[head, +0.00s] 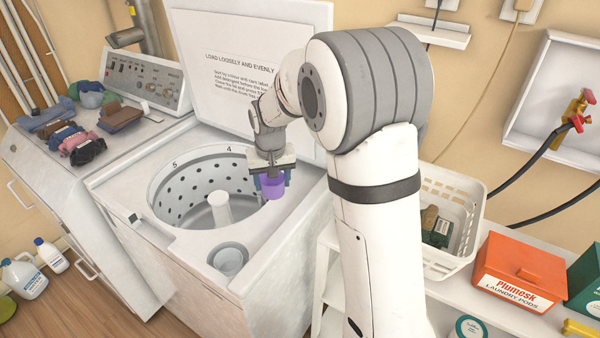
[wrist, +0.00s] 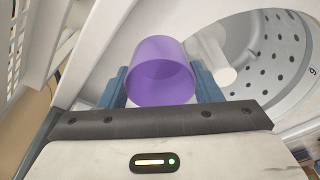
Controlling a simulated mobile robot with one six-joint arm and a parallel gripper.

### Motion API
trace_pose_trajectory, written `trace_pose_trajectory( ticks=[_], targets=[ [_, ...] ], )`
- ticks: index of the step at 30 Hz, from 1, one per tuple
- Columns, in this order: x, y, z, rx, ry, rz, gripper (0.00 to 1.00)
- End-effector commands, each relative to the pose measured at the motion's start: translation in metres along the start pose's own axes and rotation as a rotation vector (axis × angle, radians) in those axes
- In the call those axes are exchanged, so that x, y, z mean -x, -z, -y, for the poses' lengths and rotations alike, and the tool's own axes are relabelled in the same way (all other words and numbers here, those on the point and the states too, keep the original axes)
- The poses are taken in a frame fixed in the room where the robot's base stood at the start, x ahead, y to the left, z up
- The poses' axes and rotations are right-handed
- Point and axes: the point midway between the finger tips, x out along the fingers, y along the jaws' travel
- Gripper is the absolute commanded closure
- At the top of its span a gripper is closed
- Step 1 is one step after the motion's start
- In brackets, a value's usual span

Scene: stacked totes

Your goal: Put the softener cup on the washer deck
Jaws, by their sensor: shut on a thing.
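The purple softener cup (head: 274,188) is between the fingers of my gripper (head: 271,180), above the right rim of the washer drum opening. In the wrist view the cup (wrist: 160,72) sits between the two blue fingers (wrist: 160,86), and its open mouth faces the camera. My gripper is shut on it. The white washer deck (head: 190,240) surrounds the drum and shows clear at the front and right of the opening. The cup appears apart from the deck; its exact height above it is hard to tell.
The open drum (head: 185,205) has a central post (head: 221,209). A round grey well (head: 229,259) is set in the front deck. The raised lid (head: 240,40) stands behind. Folded clothes (head: 85,150) lie on the left machine. A white basket (head: 450,185) and an orange box (head: 520,272) stand right.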

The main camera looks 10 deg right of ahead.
Motion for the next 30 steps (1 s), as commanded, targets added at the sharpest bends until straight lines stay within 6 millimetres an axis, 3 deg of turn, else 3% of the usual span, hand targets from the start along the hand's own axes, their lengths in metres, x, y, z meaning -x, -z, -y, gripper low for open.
trace_pose_trajectory(
  ticks=[9, 17, 30],
  targets=[
    [-0.007, 0.060, -0.062, -0.004, 0.000, 0.002, 0.64],
    [-0.013, 0.099, -0.100, -0.001, 0.001, 0.001, 0.64],
    [-0.066, 0.088, -0.097, 0.002, 0.001, 0.006, 0.64]
  ],
)
